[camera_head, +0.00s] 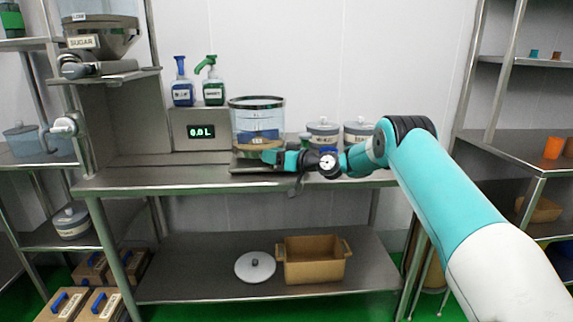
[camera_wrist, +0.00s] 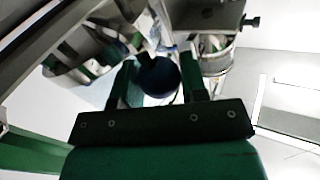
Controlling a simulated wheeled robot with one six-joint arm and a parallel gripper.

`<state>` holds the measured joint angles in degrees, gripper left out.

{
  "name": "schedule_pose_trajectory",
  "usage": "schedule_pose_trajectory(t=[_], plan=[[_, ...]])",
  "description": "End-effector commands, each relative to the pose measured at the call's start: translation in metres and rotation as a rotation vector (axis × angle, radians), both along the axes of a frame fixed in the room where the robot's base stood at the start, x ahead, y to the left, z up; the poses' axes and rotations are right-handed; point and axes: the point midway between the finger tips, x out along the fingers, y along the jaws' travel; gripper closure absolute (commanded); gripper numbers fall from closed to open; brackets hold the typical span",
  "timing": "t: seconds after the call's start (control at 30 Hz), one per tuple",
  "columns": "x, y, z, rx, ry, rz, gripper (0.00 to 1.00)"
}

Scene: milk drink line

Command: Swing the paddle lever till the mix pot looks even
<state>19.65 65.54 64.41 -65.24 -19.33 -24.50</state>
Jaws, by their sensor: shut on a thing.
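The mix pot (camera_head: 257,112) is a clear cylinder with a dark rim, standing on the steel counter. Low inside it I see a blue band above a tan band, with a small label in front; I cannot tell whether the blue is paddle or liquid. My gripper (camera_head: 272,157) is at the pot's lower front. In the wrist view my gripper (camera_wrist: 162,82) has its two fingers shut on a dark blue round knob (camera_wrist: 158,76), which looks like the end of the paddle lever. The rest of the lever is hidden in the head view.
A display box (camera_head: 195,131) reading 0.0 L stands left of the pot, with a blue bottle (camera_head: 182,92) and a green-topped bottle (camera_head: 213,93) on it. Lidded pots (camera_head: 323,132) stand close on the right. A tan crate (camera_head: 312,262) and a white lid (camera_head: 255,267) lie on the lower shelf.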

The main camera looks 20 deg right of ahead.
Motion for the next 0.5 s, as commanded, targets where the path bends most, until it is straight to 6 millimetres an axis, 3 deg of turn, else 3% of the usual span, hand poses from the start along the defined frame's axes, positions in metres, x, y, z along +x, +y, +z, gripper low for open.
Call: schedule_pose_trajectory(t=[0.5], plan=[[0.003,-0.021,0.000,-0.003,-0.004,-0.003,1.00]])
